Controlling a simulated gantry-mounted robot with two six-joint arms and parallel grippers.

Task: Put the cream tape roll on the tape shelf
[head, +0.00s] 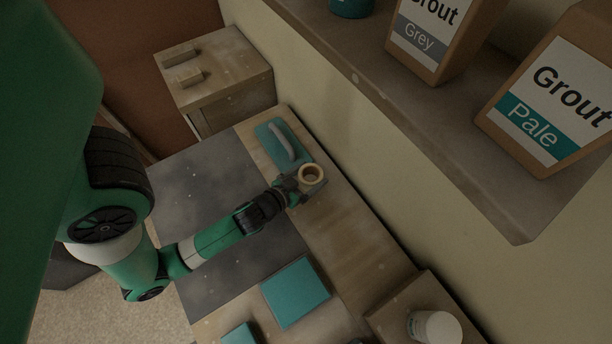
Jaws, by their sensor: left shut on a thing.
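The cream tape roll (311,174) is a small ring near the back of the workbench. My left gripper (298,185) is shut on its near side, and the roll's open hole faces up toward the camera. Whether the roll touches the surface under it is hard to tell. A teal trowel or float with a grey handle (284,143) lies just behind and left of the roll. My right gripper is not in view. I cannot tell which surface is the tape shelf.
A high shelf (432,122) at upper right holds two grout bags, Grey (428,45) and Pale (541,112). A teal square block (295,291) lies on the bench (345,232). A white tub (434,327) stands lower right. A wooden cabinet (225,69) stands at the far end.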

